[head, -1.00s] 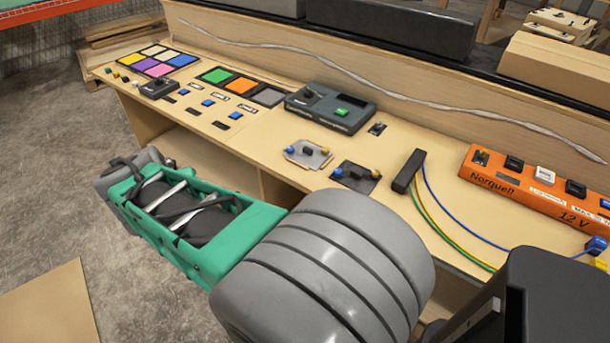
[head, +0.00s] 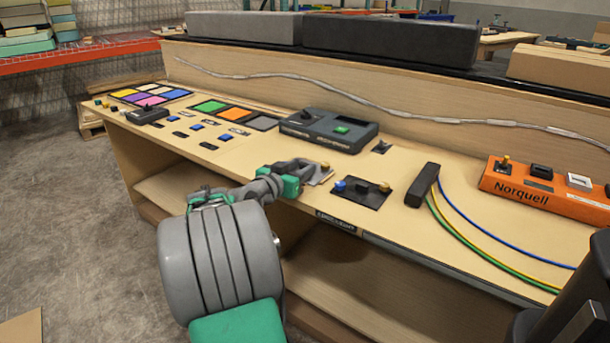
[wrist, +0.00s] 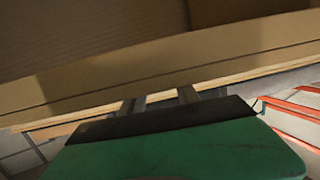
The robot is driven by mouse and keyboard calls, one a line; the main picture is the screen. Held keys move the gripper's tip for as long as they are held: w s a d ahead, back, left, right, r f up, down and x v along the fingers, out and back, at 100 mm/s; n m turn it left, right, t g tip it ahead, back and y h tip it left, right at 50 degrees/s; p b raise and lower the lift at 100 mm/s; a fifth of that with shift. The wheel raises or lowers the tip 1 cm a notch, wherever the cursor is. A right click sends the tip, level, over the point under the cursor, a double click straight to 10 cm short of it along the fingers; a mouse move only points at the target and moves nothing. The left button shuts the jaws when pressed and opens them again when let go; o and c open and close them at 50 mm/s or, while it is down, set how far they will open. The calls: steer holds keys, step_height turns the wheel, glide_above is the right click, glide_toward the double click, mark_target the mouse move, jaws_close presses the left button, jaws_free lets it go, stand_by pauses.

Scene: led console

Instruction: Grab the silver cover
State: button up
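The silver cover (head: 317,176) is a thin metal plate on the front part of the wooden console (head: 262,147), with a yellow knob at its right. In the head view my arm hides most of it. My arm's end lies just left of and in front of it; I cannot tell whether they touch. In the wrist view my gripper (wrist: 160,96) shows two dark fingers with a gap between them and nothing held. They point at a wooden edge (wrist: 200,80). The cover does not show in the wrist view.
A black plate (head: 361,196) with blue and yellow knobs sits right of the cover, then a black bar (head: 422,185) with coloured wires. An orange Norquell box (head: 545,188) is farther right. A grey device (head: 328,130) stands behind. Open shelves lie below the console top.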

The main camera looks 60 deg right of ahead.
steer(key=shift+d, duration=0.25)
jaws_close()
stand_by(0.3)
